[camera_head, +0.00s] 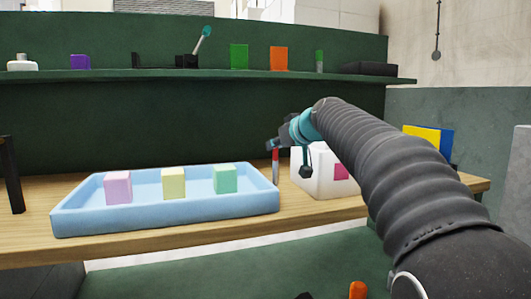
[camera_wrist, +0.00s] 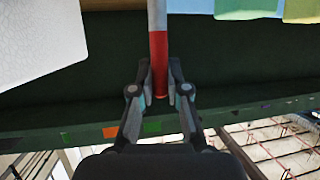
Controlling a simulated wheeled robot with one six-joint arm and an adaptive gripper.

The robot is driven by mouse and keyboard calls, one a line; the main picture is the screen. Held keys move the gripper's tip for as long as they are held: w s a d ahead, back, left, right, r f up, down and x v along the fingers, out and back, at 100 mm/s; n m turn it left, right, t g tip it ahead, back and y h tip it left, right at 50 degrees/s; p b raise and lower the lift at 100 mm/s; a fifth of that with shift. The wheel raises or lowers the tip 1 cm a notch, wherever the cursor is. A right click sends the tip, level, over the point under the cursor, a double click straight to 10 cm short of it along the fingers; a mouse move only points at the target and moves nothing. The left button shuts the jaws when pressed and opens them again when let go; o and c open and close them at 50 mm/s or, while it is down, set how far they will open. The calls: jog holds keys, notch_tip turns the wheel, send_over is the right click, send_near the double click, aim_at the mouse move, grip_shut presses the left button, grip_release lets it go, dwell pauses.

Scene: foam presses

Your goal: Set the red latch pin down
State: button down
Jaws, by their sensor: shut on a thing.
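The red latch pin (camera_head: 275,168) is upright at the right end of the blue tray (camera_head: 165,226), in front of my gripper's reach over the table. My gripper (camera_head: 276,147) is shut on its upper part. In the wrist view the pin (camera_wrist: 158,48) is red between the fingertips (camera_wrist: 160,90) and pale grey beyond them. I cannot tell whether its lower end touches anything.
The tray holds a pink block (camera_head: 118,187), a yellow block (camera_head: 174,183) and a green block (camera_head: 224,178). A white box (camera_head: 313,180) with a pink patch stands right of the pin. A green shelf (camera_head: 220,76) with several items runs behind.

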jog(key=x, duration=0.3)
jog(key=f+x, duration=0.1)
jog(key=x, duration=0.1)
jog(key=shift+w+a+f, duration=0.1)
jog(key=shift+f, duration=0.05)
jog(key=shift+f, duration=0.15)
jog(key=c, duration=1.2)
grip_release()
jog(key=shift+o, duration=0.2)
jog(key=b+v, duration=0.1)
jog(key=v, duration=1.1)
